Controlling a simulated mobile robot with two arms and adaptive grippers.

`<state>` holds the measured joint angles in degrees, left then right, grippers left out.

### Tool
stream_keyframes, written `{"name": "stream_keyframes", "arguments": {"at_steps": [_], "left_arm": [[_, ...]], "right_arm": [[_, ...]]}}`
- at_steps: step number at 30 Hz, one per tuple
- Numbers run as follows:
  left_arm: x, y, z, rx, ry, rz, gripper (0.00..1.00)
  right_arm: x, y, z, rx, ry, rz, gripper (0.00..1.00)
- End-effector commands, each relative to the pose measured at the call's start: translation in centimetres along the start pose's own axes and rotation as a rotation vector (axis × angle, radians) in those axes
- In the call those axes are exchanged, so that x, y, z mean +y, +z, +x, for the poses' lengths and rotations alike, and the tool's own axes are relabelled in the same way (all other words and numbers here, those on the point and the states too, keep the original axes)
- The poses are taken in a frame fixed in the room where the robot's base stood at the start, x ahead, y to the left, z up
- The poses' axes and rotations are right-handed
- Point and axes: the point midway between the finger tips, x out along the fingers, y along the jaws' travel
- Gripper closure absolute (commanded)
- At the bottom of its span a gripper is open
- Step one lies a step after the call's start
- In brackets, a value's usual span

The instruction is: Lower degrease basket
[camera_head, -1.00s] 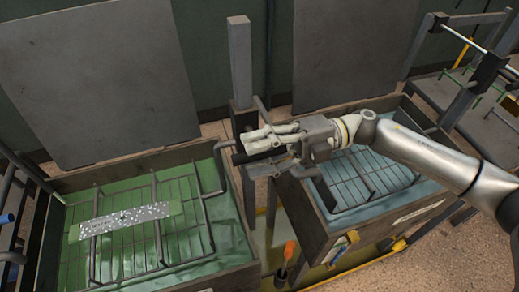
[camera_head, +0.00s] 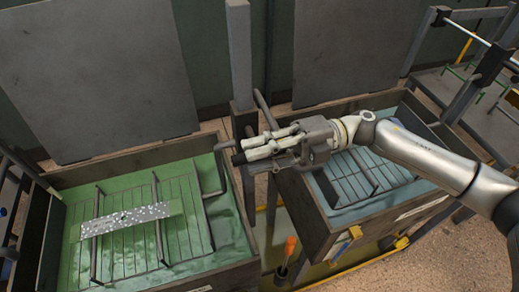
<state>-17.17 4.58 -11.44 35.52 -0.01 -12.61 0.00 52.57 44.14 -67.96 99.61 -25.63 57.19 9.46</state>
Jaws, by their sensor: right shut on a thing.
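The degrease basket (camera_head: 207,214) is a dark wire frame at the left tank (camera_head: 47,237), low over or in its green liquid. A speckled pale strip (camera_head: 126,220) lies across its wires. A bent bar rises from the basket's right side toward the gripper. My right gripper (camera_head: 247,154) reaches in from the right, above the gap between the two tanks. It is shut on a dark bar end (camera_head: 238,158) that seems to belong to the basket's handle; the fingers partly hide the join. My left gripper is out of view.
A second tank (camera_head: 327,239) with bluish liquid and a wire basket stands right, under my right arm. A grey post (camera_head: 239,60) rises behind the gripper. An orange-handled tool (camera_head: 290,246) stands between the tanks. Large grey panels (camera_head: 100,70) lean behind.

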Motion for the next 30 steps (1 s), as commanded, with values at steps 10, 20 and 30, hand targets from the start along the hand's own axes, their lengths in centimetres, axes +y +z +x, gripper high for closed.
{"name": "stream_keyframes", "arguments": {"at_steps": [10,20,30], "left_arm": [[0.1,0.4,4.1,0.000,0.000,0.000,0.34],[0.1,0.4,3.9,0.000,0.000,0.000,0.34],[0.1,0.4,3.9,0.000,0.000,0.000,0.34]], "right_arm": [[-5.7,0.7,0.1,0.008,-0.004,0.018,1.00],[-5.2,0.7,0.1,0.010,-0.002,0.015,0.76],[-5.2,0.8,0.0,0.006,-0.002,0.009,0.58]]}}
